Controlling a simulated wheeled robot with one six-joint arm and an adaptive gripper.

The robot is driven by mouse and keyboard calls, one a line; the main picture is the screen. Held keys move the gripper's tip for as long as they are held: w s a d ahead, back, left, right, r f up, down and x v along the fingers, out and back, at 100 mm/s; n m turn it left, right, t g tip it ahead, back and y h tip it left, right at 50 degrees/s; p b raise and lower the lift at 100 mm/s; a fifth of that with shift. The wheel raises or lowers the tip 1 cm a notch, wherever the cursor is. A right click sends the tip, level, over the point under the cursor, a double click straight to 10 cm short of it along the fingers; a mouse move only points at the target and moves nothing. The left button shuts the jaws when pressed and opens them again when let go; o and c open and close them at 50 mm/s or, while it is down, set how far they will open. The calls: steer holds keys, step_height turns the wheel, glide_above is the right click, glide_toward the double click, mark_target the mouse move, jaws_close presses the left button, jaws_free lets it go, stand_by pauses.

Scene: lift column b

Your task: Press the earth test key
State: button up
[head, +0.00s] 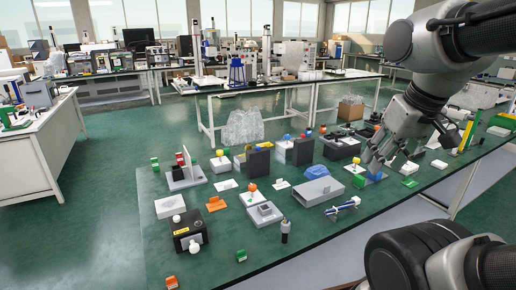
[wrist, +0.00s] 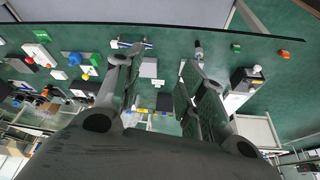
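Several small devices stand on the green table, and no label is readable, so I cannot tell which is the earth test key. My gripper (head: 384,162) hangs over the table's right part, above blue and green pieces. In the wrist view my gripper (wrist: 162,62) has its fingers spread apart with nothing between them.
A long grey housing (head: 318,191), a blue-and-white rod piece (head: 343,208) and a dark upright cylinder (head: 285,231) stand near the front. Taller black blocks (head: 258,162) stand behind. The table's front left has bare room. Other benches (head: 290,82) stand behind, across open floor.

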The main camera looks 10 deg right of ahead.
steer(key=shift+c, duration=0.5)
jaws_close()
stand_by(0.7)
